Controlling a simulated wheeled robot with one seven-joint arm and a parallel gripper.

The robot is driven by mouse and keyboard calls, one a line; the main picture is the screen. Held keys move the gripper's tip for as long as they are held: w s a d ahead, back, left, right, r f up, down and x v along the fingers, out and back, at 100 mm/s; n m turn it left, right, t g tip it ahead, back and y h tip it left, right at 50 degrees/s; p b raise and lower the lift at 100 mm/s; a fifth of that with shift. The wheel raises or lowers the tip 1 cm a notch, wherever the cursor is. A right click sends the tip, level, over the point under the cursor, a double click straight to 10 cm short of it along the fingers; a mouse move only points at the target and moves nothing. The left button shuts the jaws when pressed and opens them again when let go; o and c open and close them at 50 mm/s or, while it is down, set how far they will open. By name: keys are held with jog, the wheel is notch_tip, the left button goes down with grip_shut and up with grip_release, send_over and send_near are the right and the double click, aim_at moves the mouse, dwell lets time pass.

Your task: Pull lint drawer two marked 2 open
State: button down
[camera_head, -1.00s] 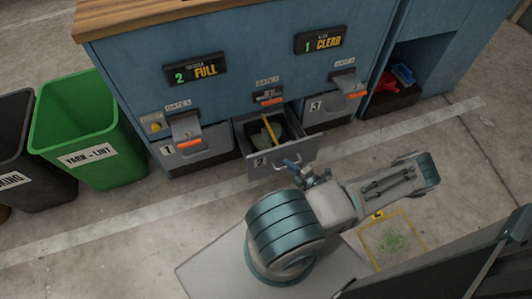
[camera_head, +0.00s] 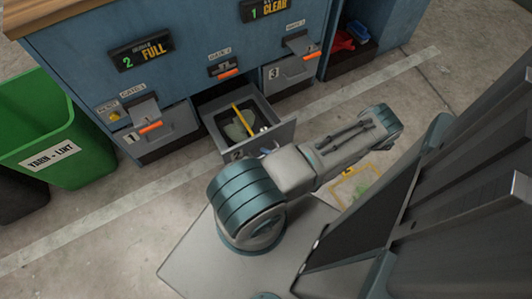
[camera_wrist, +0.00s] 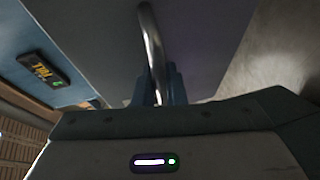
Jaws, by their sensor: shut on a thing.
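Lint drawer two (camera_head: 237,156), grey and marked 2, stands pulled out of the blue cabinet. Its open top shows pale grey stuff and a yellow bar inside. In the wrist view, its curved metal handle (camera_wrist: 151,40) runs down between the fingers of my gripper (camera_wrist: 158,86). My gripper is shut on this handle, in front of the drawer front. In the head view my arm hides most of the gripper and the handle.
Drawer one (camera_head: 158,138) and drawer three (camera_head: 290,72) are shut on either side. A green yarn-lint bin (camera_head: 42,125) stands at the left. An open cubby with red and blue items (camera_head: 345,40) is at the right. Concrete floor lies in front.

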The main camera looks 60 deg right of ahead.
jog(key=c, duration=1.5)
grip_release()
jog(key=s+r+p, duration=0.2)
jog(key=s, duration=1.1)
jog(key=shift+s+a+r, duration=0.25)
jog(key=shift+s+a, duration=0.05)
jog(key=shift+a, duration=0.1)
jog(key=shift+s, duration=0.1)
